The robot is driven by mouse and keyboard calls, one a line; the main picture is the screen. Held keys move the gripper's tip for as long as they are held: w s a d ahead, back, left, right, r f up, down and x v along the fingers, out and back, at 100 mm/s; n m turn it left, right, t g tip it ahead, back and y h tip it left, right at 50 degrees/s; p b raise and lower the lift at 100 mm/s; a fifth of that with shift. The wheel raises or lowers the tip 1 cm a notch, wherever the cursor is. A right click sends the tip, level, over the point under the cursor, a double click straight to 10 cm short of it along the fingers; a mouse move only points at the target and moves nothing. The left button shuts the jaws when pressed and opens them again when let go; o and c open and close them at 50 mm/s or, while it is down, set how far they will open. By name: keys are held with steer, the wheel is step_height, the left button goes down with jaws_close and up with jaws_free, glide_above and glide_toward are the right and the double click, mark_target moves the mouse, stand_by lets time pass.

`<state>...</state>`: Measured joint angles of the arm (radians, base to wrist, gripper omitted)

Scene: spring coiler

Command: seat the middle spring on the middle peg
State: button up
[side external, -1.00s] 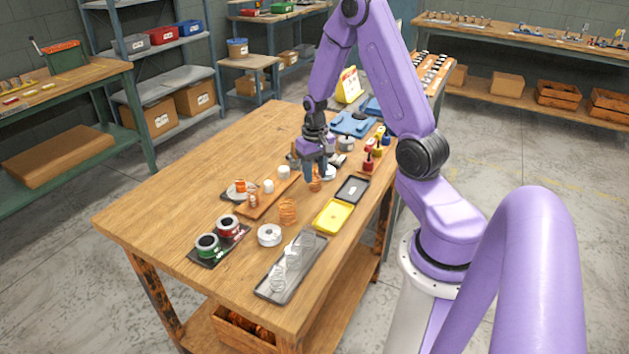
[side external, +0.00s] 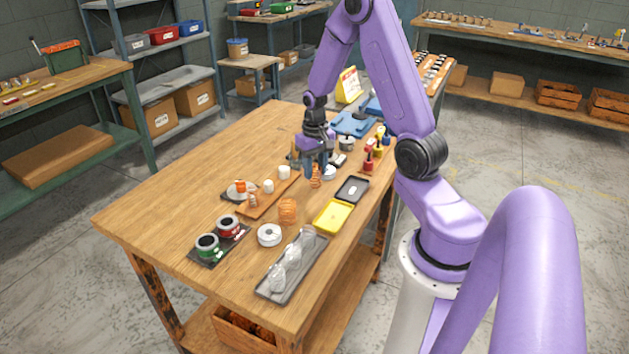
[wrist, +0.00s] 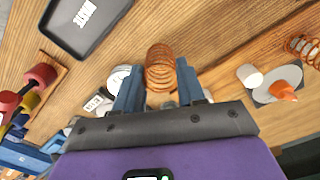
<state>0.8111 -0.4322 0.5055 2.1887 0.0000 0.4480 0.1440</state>
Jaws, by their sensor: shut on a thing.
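My gripper (side external: 316,172) is shut on a copper-coloured spring (wrist: 160,68), which stands out between the blue fingertips in the wrist view. In the side view the held spring (side external: 316,181) is to the right of the wooden peg board (side external: 270,198). The middle peg (side external: 269,187) is white and bare; a white peg (wrist: 249,77) also shows right of my gripper in the wrist view. The far peg (side external: 284,172) is bare. A copper spring (side external: 252,200) is around the near peg. The height of the held spring above the table is hard to tell.
Another copper spring (side external: 288,211) stands on the table near a white disc (side external: 269,235). A yellow tray (side external: 333,214), a black tray (side external: 352,188) and a grey tray with clear pieces (side external: 262,291) lie to the right and front. An orange cone (wrist: 283,90) sits beside the board.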

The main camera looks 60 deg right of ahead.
steer(key=shift+r, duration=2.55)
steer(key=shift+w, duration=0.1)
steer(key=w+a+r, duration=0.4)
steer(key=w+a, duration=0.4)
steer(key=w, duration=0.2)
glide_above(268, 182)
steer(key=shift+f, duration=2.7)
steer(key=shift+f, duration=1.8)
